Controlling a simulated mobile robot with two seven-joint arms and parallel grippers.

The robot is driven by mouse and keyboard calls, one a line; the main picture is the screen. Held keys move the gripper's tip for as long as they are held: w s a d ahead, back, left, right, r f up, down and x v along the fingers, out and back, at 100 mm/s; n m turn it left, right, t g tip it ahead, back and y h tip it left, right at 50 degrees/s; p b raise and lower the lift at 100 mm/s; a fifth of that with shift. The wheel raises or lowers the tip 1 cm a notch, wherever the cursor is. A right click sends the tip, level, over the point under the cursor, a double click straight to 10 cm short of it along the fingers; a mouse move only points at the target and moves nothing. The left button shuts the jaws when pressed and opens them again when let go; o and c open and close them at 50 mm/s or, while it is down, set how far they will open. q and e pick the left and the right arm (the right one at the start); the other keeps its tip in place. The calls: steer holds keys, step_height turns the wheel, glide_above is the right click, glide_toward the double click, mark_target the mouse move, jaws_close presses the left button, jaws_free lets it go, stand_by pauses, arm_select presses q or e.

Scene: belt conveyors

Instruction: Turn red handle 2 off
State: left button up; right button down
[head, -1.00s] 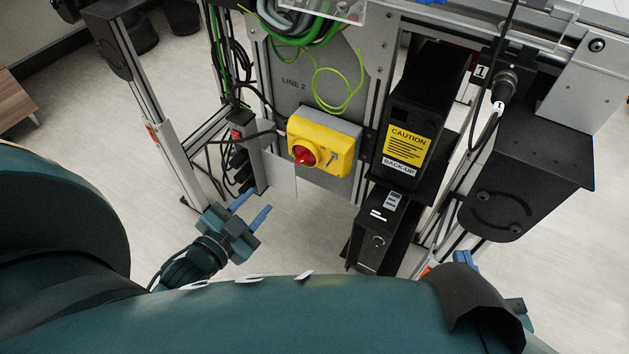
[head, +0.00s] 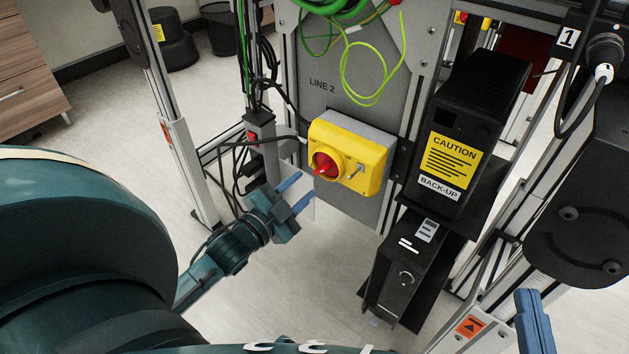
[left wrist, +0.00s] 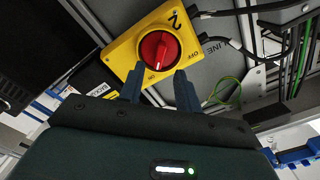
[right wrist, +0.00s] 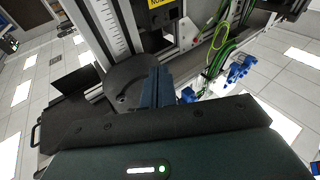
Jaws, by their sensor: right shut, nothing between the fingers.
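The red handle (head: 325,166) sits on a yellow switch box (head: 372,180) on the grey panel marked LINE 2. In the left wrist view the red handle (left wrist: 159,49) is close, with a "2" on the yellow plate (left wrist: 122,50); its white mark points down toward the gripper side, where the small lettering is hard to read. My left gripper (head: 302,192) is open and empty, below and left of the handle; its two fingers (left wrist: 157,86) point at the switch with a gap before it. My right gripper (right wrist: 160,86) is shut and empty, away from the switch; part shows at lower right (head: 533,322).
A black back-up unit with a CAUTION label (head: 454,160) stands right of the switch. Black cables and plugs (head: 255,150) hang left of it. Green wires (head: 372,75) loop above. The floor below the switch is partly open.

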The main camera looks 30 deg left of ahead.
mark_target(318, 172)
arm_select(q)
steer(key=w+b, duration=0.1)
steer(key=w, duration=0.3)
steer(key=shift+w+d, duration=0.15)
steer(key=shift+w, duration=0.5)
arm_select(e)
steer(key=shift+w+r+n+t+y, duration=0.3)
steer(key=shift+r+t+y, duration=0.1)
steer(key=shift+r, duration=0.15)
arm_select(q)
steer(key=shift+c, duration=0.5)
jaws_close()
